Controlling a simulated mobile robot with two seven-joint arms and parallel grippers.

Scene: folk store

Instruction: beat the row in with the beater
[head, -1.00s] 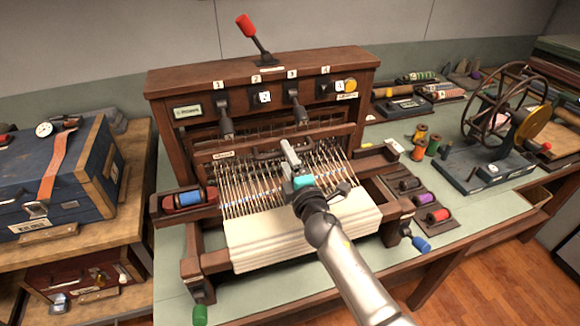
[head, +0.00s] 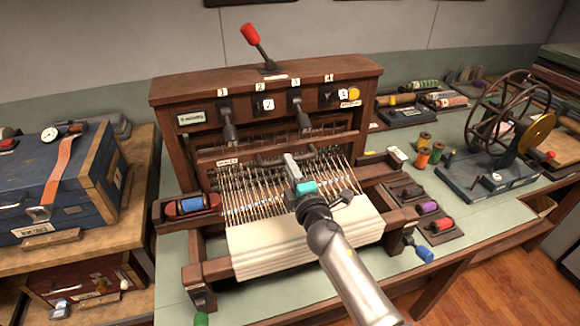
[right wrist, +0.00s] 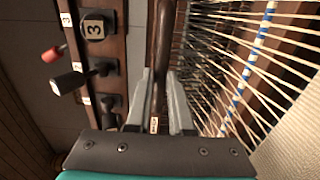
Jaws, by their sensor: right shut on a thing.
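The beater (head: 228,162) is a dark wooden bar with a small white label, lying across the loom above the pale warp threads (head: 245,190). My right gripper (head: 291,166) is at this handle. In the right wrist view, the dark handle (right wrist: 165,45) runs between the two grey fingers (right wrist: 157,95), which are shut on it. Part of the handle is hidden behind the gripper in the head view. White cloth (head: 270,247) hangs over the loom's front. My left gripper is not in view.
Levers (head: 229,125) and a red-knobbed lever (head: 251,34) stand behind the beater. Spools (head: 441,225) sit at right, a winding wheel (head: 503,108) beyond. A blue case (head: 70,185) is at left.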

